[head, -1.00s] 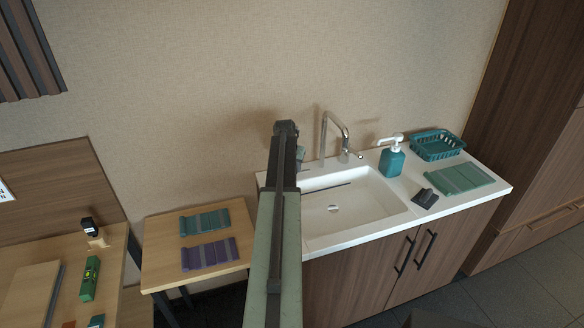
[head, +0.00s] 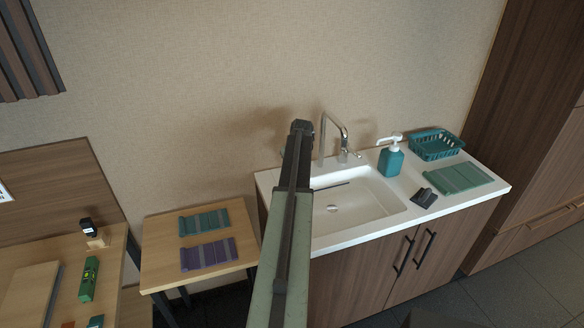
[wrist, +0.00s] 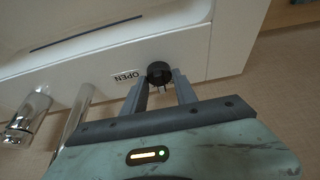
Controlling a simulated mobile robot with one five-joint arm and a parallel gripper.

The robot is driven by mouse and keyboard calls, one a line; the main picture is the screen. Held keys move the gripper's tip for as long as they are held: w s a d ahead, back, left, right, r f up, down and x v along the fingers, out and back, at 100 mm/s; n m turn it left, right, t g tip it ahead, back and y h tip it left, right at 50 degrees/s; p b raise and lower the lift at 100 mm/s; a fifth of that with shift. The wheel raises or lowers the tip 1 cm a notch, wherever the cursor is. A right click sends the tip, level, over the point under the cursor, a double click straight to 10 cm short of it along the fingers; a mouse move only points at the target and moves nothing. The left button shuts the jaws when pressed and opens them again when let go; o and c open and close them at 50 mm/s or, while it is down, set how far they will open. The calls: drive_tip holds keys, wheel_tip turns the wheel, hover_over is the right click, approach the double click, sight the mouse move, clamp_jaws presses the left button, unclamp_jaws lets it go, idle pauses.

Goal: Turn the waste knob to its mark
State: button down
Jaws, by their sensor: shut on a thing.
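In the wrist view the waste knob (wrist: 160,73), small, round and black, sits at the white sink's rim. My gripper (wrist: 158,86) is shut on it, with one grey finger on each side. A label reading OPEN (wrist: 126,76) is on the rim just left of the knob and shows upside down. A small pointer or tab shows on the knob's near side; I cannot tell whether it lines up with a mark. In the head view my arm hides the knob and the fingers. The white sink (head: 385,212) is right of my arm.
A chrome faucet (head: 337,128) stands at the sink's back, close to my arm's end; its chrome also shows at the wrist view's left (wrist: 30,110). A teal soap bottle (head: 391,162), teal basket (head: 436,145) and green cloth (head: 458,178) are farther right. A small wooden table (head: 160,218) stands left.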

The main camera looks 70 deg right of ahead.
drive_tip(key=shift+s, duration=0.15)
drive_tip(key=c, duration=1)
unclamp_jaws()
drive_tip(key=p+v, duration=0.7)
drive_tip(key=v, duration=0.1)
drive_tip(key=shift+f, duration=0.1)
